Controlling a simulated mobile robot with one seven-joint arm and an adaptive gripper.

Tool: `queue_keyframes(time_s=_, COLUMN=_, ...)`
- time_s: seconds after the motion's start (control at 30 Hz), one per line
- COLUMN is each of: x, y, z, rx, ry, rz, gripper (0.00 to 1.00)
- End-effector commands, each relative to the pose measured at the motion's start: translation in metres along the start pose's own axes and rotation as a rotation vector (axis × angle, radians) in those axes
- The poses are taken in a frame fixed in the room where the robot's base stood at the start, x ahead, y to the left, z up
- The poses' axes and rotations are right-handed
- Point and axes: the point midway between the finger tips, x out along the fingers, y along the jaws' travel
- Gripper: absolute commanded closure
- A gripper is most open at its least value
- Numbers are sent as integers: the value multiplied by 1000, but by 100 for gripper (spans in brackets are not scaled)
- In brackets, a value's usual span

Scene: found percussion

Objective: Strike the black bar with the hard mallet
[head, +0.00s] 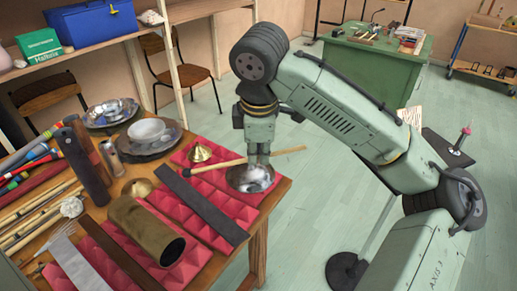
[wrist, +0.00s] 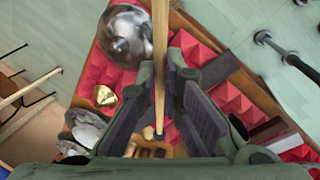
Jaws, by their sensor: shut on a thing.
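My gripper (head: 258,160) is shut around the wooden shaft of the hard mallet (head: 222,164). It holds the mallet roughly level above a shiny metal bowl (head: 250,178). The mallet's small dark head is at the left end, in the picture near the far part of the black bar; the gap between them cannot be told. The black bar (head: 203,205) lies flat across red pyramid foam. In the wrist view the mallet's shaft (wrist: 160,60) runs between the fingers (wrist: 180,100), and part of the black bar (wrist: 223,68) shows at the right, partly hidden by a finger.
A brass bell (head: 199,153) stands on the foam beyond the bar. A brass tube (head: 147,230) lies to the left. Bowls (head: 147,131), a can (head: 111,157) and several sticks crowd the table's left. The floor to the right holds a green workbench (head: 375,65).

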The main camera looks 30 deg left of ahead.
Motion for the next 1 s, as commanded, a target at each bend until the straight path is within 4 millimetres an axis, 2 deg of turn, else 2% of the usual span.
queue_keyframes(time_s=0.2, x=4, y=-1, z=-2, rx=-4, ry=-12, rz=-2, gripper=100)
queue_keyframes(time_s=0.27, x=18, y=-4, z=-8, rx=-17, ry=-52, rz=-8, gripper=100)
queue_keyframes(time_s=0.3, x=30, y=-7, z=-13, rx=-31, ry=-94, rz=-12, gripper=100)
queue_keyframes(time_s=0.43, x=53, y=-10, z=-21, rx=-49, ry=-193, rz=-23, gripper=100)
queue_keyframes(time_s=0.57, x=43, y=-8, z=-19, rx=-44, ry=-184, rz=-22, gripper=100)
queue_keyframes(time_s=0.87, x=-7, y=5, z=-19, rx=-43, ry=-186, rz=-18, gripper=100)
queue_keyframes(time_s=1.0, x=-8, y=4, z=-20, rx=-44, ry=-182, rz=-23, gripper=100)
